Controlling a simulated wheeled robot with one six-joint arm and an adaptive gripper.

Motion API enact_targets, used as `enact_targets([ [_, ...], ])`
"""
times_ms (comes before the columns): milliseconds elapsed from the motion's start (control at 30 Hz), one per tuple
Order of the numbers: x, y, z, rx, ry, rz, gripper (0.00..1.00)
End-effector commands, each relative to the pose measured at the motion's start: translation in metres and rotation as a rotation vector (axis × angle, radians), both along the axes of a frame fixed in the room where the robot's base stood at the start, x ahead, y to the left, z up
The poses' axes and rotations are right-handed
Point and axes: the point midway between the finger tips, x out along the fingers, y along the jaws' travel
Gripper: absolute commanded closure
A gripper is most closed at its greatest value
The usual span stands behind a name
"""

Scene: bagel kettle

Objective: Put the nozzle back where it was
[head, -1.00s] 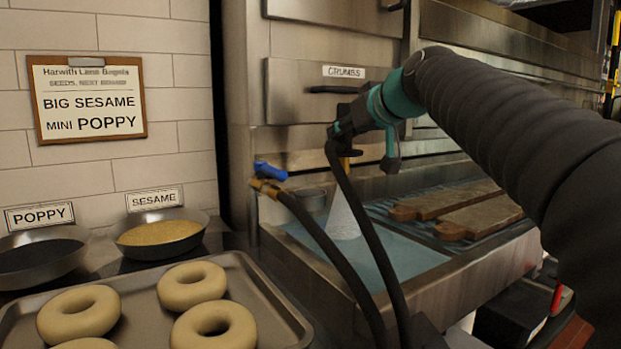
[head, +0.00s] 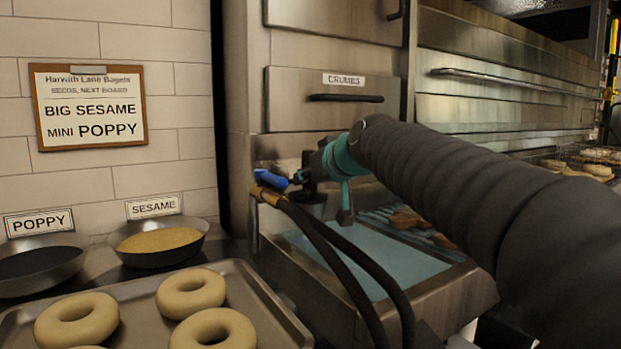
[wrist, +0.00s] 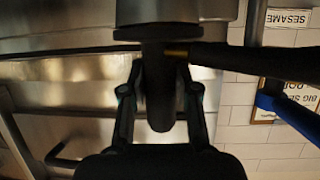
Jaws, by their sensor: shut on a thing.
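The dark nozzle (head: 308,174) is in my gripper (head: 326,166), at the back left of the water basin in the head view. Its black hose (head: 352,262) hangs down in front of the basin. A grey cup-like piece (head: 312,198) shows just below the nozzle; I cannot tell whether they touch. In the wrist view, both fingers of my gripper (wrist: 160,100) close around the dark nozzle body (wrist: 160,70). A valve with a blue handle (head: 272,180) and a brass fitting (head: 268,196) is just left of the nozzle. No spray is visible.
The basin (head: 372,255) holds bluish water, with a rack and brown boards (head: 408,218) at its right. A tray of bagels (head: 250,285) and two seed pans (head: 158,240) stand at the left. The crumbs drawer (head: 335,100) is behind the nozzle. My arm covers the right side.

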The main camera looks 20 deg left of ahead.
Motion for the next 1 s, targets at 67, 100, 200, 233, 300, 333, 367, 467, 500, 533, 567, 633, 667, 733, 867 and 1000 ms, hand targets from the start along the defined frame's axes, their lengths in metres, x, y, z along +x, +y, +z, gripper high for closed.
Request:
enact_targets([
  [67,0.0,0.0,0.001,0.001,-0.001,0.0,1.0],
  [100,0.0,0.0,0.0,0.001,-0.001,0.0,1.0],
  [200,0.0,0.0,-0.003,0.0,0.0,0.0,0.68],
  [233,0.0,0.0,-0.002,0.0,0.0,0.0,0.6],
  [300,0.0,0.0,-0.002,-0.001,0.001,0.0,0.45],
  [333,0.0,0.0,-0.002,-0.001,0.001,0.0,0.45],
  [367,0.0,0.0,-0.002,-0.001,0.001,0.0,0.45],
  [467,0.0,0.0,-0.002,-0.001,0.001,0.0,0.45],
  [500,0.0,0.0,-0.002,-0.001,0.001,0.0,0.45],
  [533,0.0,0.0,-0.002,-0.001,0.001,0.0,0.45],
  [567,0.0,0.0,-0.002,-0.001,0.001,0.0,0.45],
  [633,0.0,0.0,-0.003,0.0,0.001,0.0,0.45],
  [667,0.0,0.0,-0.003,-0.001,0.002,0.0,0.45],
  [733,-0.003,-0.003,-0.002,0.001,0.0,0.0,0.45],
  [867,-0.016,-0.016,0.005,0.003,-0.002,-0.001,0.45],
  [1000,-0.037,-0.031,0.018,0.002,-0.002,-0.001,0.45],
])
